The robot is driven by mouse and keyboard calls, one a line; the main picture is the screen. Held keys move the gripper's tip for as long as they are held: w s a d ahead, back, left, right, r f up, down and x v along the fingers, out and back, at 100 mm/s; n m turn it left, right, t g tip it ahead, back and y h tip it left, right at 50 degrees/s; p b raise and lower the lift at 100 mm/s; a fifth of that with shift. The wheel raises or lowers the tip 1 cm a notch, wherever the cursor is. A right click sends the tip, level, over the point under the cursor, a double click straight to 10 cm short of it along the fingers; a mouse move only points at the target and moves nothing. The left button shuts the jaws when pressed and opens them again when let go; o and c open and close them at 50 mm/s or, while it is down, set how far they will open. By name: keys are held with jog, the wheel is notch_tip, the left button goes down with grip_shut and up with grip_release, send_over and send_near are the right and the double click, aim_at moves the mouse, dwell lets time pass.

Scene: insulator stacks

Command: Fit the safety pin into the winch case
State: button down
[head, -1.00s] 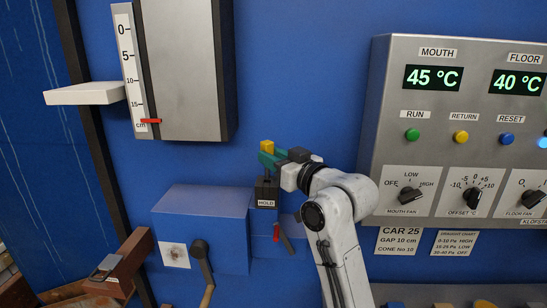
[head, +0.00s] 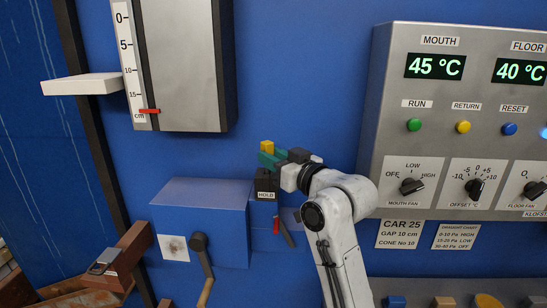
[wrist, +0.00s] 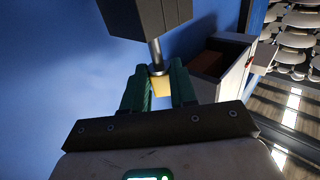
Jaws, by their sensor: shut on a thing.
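The safety pin shows as a yellow head (head: 267,146), also in the wrist view (wrist: 162,85) with a collar and a metal shaft. My gripper (head: 268,159) has green fingers, shut on the yellow head; it also shows in the wrist view (wrist: 160,88). The pin's shaft runs up in the wrist view to a dark block (wrist: 148,14). In the head view, my gripper is just above a dark block labelled HOLD (head: 266,186). Whether the shaft has entered that block I cannot tell. The blue winch case (head: 225,225) with its crank stands to the left.
A red-tipped lever (head: 280,227) is below the HOLD block. The crank (head: 200,252) juts from the case. The grey control panel (head: 400,110) stands to the right, and a grey cabinet (head: 187,70) with a scale is up left.

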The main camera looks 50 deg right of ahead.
jog(key=shift+f+b, duration=1.2)
jog(key=shift+f, duration=0.6)
jog(key=c, duration=0.8)
grip_release()
jog(key=s, duration=0.3)
jog(key=s+a+b, duration=0.1)
jog(key=s, duration=0.6)
jog(key=shift+s+a+f, duration=0.1)
jog(key=shift+s+a, duration=0.2)
jog(key=shift+s, duration=0.05)
